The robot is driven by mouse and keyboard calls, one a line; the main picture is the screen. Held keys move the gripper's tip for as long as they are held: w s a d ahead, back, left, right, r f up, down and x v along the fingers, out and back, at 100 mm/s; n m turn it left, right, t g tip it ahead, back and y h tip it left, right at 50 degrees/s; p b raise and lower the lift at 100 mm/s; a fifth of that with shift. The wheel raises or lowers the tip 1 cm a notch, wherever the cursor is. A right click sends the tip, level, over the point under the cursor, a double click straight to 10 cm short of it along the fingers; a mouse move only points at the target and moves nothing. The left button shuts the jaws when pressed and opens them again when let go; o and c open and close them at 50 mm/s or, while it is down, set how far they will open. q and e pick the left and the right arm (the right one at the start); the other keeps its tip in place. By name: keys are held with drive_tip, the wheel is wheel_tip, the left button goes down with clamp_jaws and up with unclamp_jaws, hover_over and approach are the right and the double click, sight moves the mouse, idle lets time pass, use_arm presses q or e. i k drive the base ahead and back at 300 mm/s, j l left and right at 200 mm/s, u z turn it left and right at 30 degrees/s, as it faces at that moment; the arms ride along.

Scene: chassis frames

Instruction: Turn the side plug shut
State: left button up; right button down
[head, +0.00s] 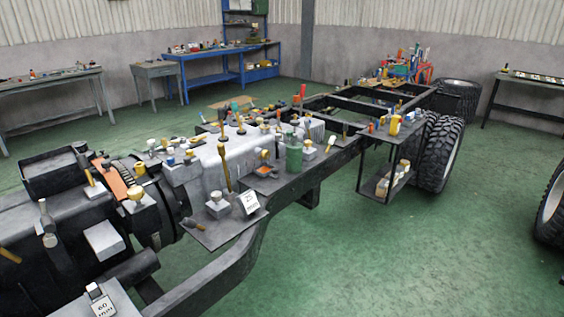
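No part clearly reads as the side plug; several small knobs and plugs on grey blocks sit along the chassis and are too small to tell apart. One grey block with a pale knob (217,204) stands on the dark side plate beside a card marked "25" (249,201). A tall yellow handle (224,168) rises just behind it. A grey block with a yellow-topped knob (136,197) sits further left on the engine. A green cylinder (294,158) stands to the right. Neither of my grippers is in view.
The black chassis frame (205,283) runs from front left to back right. A lower shelf (384,184) hangs near a large tyre (441,153). A blue workbench (212,79) and grey tables stand by the walls. Green floor (400,260) is clear at front right.

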sight(266, 154)
drive_tip(key=i+l+u, duration=0.1)
drive_tip(key=i+l, duration=0.5)
drive_tip(key=i, duration=0.2)
